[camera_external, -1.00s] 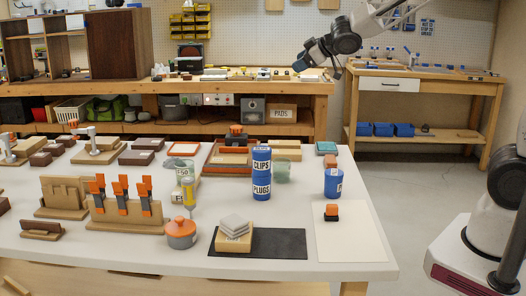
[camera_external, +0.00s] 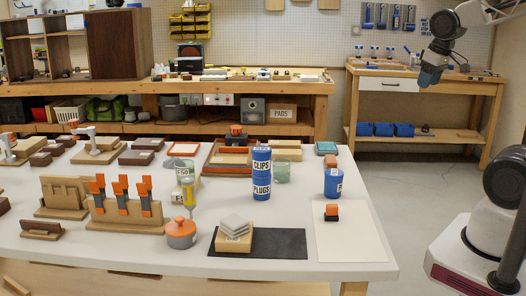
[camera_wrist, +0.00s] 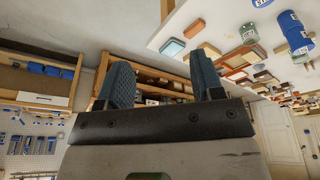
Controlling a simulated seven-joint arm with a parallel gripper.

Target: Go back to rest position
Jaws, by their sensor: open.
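My gripper (camera_external: 431,76) hangs in the air at the upper right of the external view, in front of the back right workbench and well clear of the white table. In the wrist view my gripper (camera_wrist: 163,88) shows two blue ridged fingers set wide apart, with nothing between them. The gripper is open and empty. In the external view the fingers are small and partly hidden by the wrist.
The white table (camera_external: 120,240) holds stacked blue tins (camera_external: 262,174), an orange-lidded pot (camera_external: 181,233), a black mat (camera_external: 285,243) and a blue cup (camera_external: 333,183). A wooden bench (camera_external: 450,82) stands behind.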

